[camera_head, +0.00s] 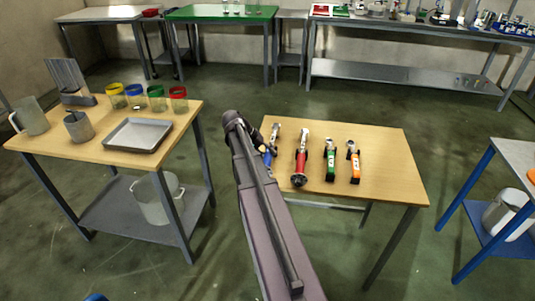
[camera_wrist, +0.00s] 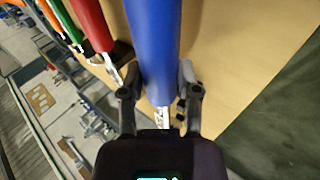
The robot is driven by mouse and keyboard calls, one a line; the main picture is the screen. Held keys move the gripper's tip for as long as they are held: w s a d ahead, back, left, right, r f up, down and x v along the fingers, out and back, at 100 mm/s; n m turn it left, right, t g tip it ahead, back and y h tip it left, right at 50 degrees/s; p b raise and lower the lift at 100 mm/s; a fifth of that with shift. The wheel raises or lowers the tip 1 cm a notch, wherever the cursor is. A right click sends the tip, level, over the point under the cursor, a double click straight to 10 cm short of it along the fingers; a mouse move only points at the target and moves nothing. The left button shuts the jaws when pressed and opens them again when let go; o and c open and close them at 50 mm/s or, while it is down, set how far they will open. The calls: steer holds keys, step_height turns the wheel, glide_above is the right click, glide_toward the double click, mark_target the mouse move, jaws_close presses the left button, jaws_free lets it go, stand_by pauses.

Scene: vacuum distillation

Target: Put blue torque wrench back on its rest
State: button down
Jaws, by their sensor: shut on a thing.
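The blue torque wrench (camera_wrist: 152,45) runs through the middle of the wrist view, its thick blue handle pointing away from my gripper (camera_wrist: 160,100). The two fingers are shut on it, one on each side of its metal part near the handle's end. In the head view the blue wrench (camera_head: 268,158) shows at the left end of the row on the right wooden table (camera_head: 395,150), partly hidden by my arm. My gripper (camera_head: 268,150) is mostly hidden there too. Whether the wrench touches its rest or the table cannot be told.
To its right lie a red wrench (camera_head: 301,158), a green wrench (camera_head: 330,163) and an orange wrench (camera_head: 354,165). The left wooden table (camera_head: 75,150) holds a metal tray (camera_head: 138,135) and several coloured-rim jars. The right table's right part is bare.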

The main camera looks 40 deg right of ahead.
steer(key=shift+f+b, duration=0.75)
steer(key=shift+f, duration=0.05)
steer(key=shift+c, duration=1.2)
jaws_free()
steer(key=shift+r, duration=0.2)
step_height(320, 180, up, 9)
steer(key=p, duration=0.9)
steer(key=shift+f, duration=0.15)
steer(key=s+a+n+t+y+p, duration=0.1)
steer(key=a+n+y+p, duration=0.1)
steer(key=a, duration=1)
steer(key=s+a+r+n+t+y+p, duration=0.1)
steer(key=a+n, duration=0.3)
steer(key=a, duration=0.8)
steer(key=s+a+r+n+t+y+p, duration=0.1)
steer(key=s+a+n+t+y+p, duration=0.2)
steer(key=a, duration=1)
steer(key=shift+s+n, duration=0.15)
steer(key=shift+n, duration=0.15)
